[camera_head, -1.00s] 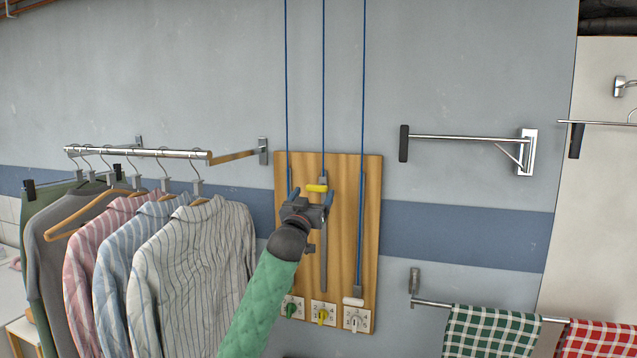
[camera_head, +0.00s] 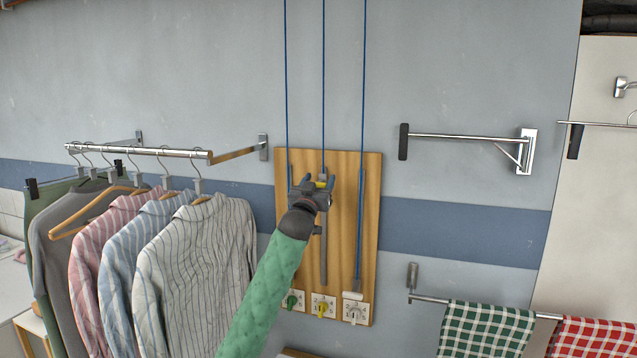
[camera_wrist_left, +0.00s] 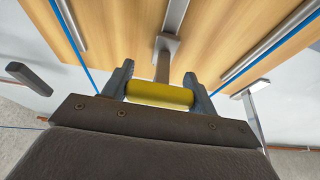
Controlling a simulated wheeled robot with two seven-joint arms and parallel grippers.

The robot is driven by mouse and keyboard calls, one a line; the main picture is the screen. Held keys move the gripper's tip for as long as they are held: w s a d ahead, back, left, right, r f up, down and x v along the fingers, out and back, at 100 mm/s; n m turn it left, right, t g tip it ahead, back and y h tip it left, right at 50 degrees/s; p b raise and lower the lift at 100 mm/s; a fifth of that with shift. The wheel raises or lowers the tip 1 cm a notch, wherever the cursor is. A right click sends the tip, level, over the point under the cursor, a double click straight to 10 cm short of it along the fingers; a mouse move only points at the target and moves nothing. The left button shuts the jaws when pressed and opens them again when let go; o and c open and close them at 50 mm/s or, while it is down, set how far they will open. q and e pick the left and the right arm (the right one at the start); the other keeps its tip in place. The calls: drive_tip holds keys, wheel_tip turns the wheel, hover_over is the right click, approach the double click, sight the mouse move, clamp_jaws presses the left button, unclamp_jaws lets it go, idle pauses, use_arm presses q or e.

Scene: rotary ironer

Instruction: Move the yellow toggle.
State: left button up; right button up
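The yellow toggle is a short yellow crossbar (camera_head: 321,184) at the lower end of the middle blue cord, on the wooden board (camera_head: 345,220). My left gripper (camera_head: 318,185) is at it, in front of the board. In the left wrist view the yellow crossbar (camera_wrist_left: 160,95) lies lengthwise between the two fingers of my left gripper (camera_wrist_left: 160,88). Its ends meet or nearly meet the fingers; whether they press on it I cannot tell. The gripper partly hides the crossbar in the head view. My right gripper is not in view.
A white crossbar (camera_head: 353,296) hangs lower on the right cord. Shirts (camera_head: 195,260) hang at left; checked towels (camera_head: 487,331) hang at lower right.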

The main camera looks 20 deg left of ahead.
use_arm(q)
drive_tip(key=c, duration=0.7)
drive_tip(key=shift+f+b, duration=0.35)
drive_tip(key=shift+f, duration=0.1)
use_arm(e)
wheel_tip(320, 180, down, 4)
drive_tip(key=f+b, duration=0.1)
drive_tip(key=b, duration=0.3)
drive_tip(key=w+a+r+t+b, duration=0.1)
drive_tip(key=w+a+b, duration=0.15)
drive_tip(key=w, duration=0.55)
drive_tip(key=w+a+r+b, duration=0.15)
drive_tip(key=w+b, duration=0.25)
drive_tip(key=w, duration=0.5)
use_arm(q)
wheel_tip(320, 180, down, 34)
drive_tip(key=b, duration=0.9)
drive_tip(key=shift+r, duration=0.15)
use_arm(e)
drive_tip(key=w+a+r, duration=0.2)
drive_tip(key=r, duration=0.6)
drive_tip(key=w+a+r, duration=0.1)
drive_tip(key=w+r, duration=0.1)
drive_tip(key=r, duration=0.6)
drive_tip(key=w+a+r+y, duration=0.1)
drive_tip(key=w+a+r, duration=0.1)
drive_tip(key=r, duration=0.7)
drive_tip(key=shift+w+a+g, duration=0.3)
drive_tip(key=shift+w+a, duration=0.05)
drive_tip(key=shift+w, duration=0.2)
